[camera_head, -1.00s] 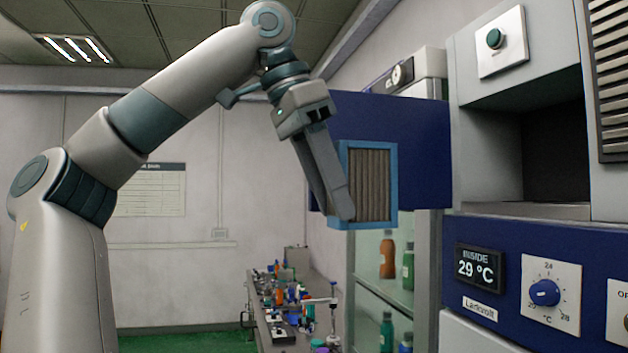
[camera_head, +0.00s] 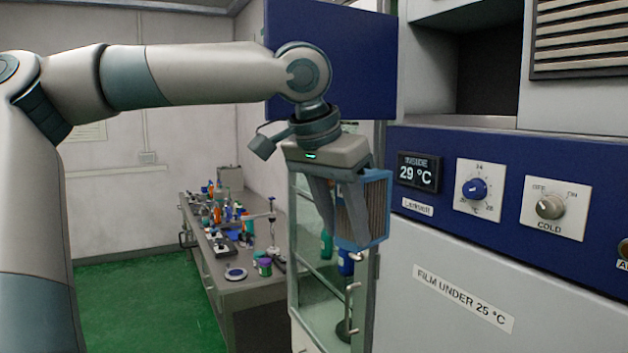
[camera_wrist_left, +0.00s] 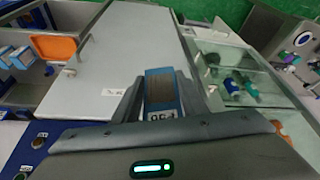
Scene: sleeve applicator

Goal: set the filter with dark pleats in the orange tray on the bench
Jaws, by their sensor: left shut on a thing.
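The filter (camera_head: 376,208) has a blue frame and dark brown-grey pleats. My left gripper (camera_head: 347,234) is shut on it and holds it in the air before a glass-doored cabinet. In the left wrist view the filter (camera_wrist_left: 163,88) sits between the fingers of my left gripper (camera_wrist_left: 160,100), above a pale surface. An orange, flat, tray-like thing (camera_wrist_left: 55,46) lies at the upper left of that view, apart from the filter; it looks like the orange tray. My right gripper is in neither view.
A blue and grey machine (camera_head: 470,145) with dials and an open recess stands on the right. The glass-doored cabinet (camera_head: 308,290) is close below the filter. A cluttered bench (camera_head: 255,292) stands behind. Blue-fronted boxes (camera_wrist_left: 18,56) sit near the orange thing. Green floor is free at left.

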